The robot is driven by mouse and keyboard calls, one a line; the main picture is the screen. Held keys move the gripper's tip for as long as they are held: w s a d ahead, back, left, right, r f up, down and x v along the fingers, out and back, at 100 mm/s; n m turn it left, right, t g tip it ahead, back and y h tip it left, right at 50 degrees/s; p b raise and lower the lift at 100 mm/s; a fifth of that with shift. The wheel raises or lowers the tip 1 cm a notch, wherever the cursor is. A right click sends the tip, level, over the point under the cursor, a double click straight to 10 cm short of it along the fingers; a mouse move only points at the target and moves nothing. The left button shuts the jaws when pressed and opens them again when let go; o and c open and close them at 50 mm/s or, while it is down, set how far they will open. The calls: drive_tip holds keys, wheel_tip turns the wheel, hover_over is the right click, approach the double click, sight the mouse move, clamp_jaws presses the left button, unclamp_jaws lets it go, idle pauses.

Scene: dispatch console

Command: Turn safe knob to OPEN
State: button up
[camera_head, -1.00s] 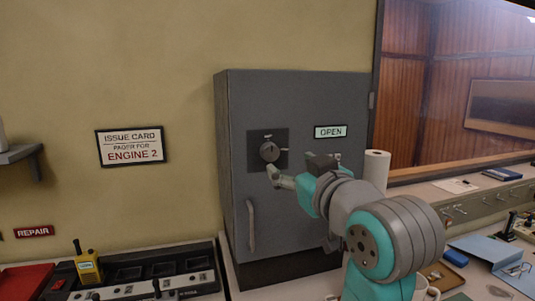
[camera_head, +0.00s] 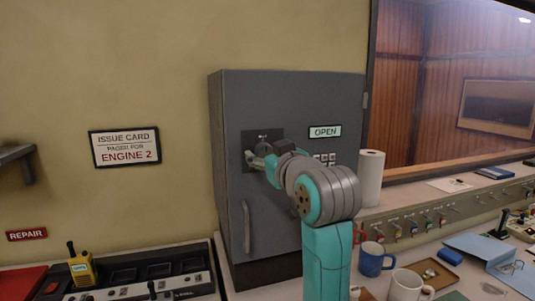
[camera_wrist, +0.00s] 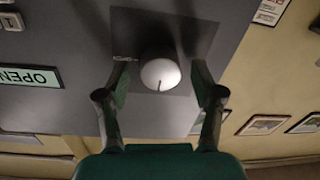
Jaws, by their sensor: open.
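The grey safe (camera_head: 290,200) stands against the wall in the head view. Its knob is mostly hidden there behind my gripper (camera_head: 260,160), which is at the dark knob plate (camera_head: 250,137). In the wrist view the pale round knob (camera_wrist: 160,75) has a dark pointer line toward the bottom of the picture. My gripper (camera_wrist: 161,82) is open, with one finger on each side of the knob and a visible gap to each. An OPEN sign (camera_head: 325,132) is on the safe door; it appears upside down in the wrist view (camera_wrist: 28,77).
A safe handle (camera_head: 246,228) is below the knob. A keypad (camera_head: 324,158) is under the sign. A paper roll (camera_head: 370,178), a blue mug (camera_head: 372,260) and a white mug (camera_head: 406,285) are at the right. A radio charger rack (camera_head: 150,275) with a yellow radio (camera_head: 82,268) is at the left.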

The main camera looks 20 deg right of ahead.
drive_tip(key=shift+c, duration=0.2)
drive_tip(key=c, duration=1.1)
drive_tip(key=m, duration=0.4)
drive_tip(key=shift+m, duration=0.4)
drive_tip(key=shift+d+f+m+t+h, duration=0.15)
drive_tip(key=shift+m+h, duration=0.1)
drive_tip(key=shift+m, duration=3.25)
drive_tip(key=shift+f+m+t+h, duration=0.15)
drive_tip(key=shift+m+h, duration=0.1)
drive_tip(key=shift+m, duration=3.25)
